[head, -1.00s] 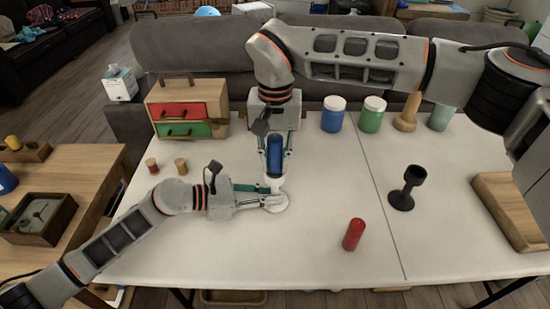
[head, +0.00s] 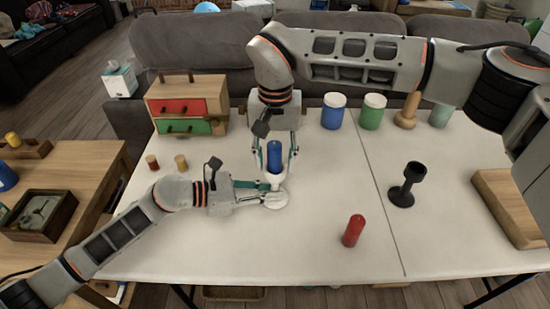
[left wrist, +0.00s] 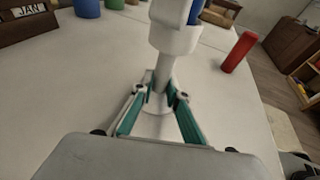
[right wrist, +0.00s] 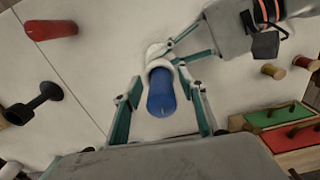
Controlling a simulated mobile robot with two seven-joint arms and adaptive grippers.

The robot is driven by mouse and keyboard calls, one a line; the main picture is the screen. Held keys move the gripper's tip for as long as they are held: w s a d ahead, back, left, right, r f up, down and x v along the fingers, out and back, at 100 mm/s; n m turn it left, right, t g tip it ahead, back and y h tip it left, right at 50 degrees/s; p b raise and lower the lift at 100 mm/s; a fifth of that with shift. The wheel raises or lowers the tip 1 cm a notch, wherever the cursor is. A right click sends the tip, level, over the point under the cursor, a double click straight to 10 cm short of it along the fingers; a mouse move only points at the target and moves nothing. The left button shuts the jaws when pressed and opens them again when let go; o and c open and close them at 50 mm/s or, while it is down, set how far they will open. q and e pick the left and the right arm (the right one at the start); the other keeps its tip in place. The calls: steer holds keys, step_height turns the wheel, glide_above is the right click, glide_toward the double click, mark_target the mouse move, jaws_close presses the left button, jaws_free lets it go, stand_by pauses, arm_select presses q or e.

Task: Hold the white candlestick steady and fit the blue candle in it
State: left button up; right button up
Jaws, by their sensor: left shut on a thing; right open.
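The blue candle (head: 274,155) stands upright with its lower end inside the cup of the white candlestick (head: 279,203). My left gripper (head: 264,197) is shut on the candlestick's stem, just above the round base. The left wrist view shows its fingers (left wrist: 161,92) on either side of the stem, with the white cup (left wrist: 176,38) above. My right gripper (head: 275,171) comes from the far side and is open, its fingers apart on both sides of the candle. In the right wrist view, gaps show between the candle (right wrist: 161,96) and both fingers. The cup hides the candle's lower end.
A red candle (head: 353,231) and a black candlestick (head: 407,185) stand to the right. Two small spools (head: 181,162), a drawer box (head: 186,105), and blue (head: 333,113) and green jars (head: 371,113) stand farther back. The front middle of the table is clear.

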step_height(320, 180, up, 12)
steer(key=shift+r, duration=0.1)
stand_by(0.4)
arm_select(q)
steer(key=o, duration=0.9)
steer(key=o, duration=0.6)
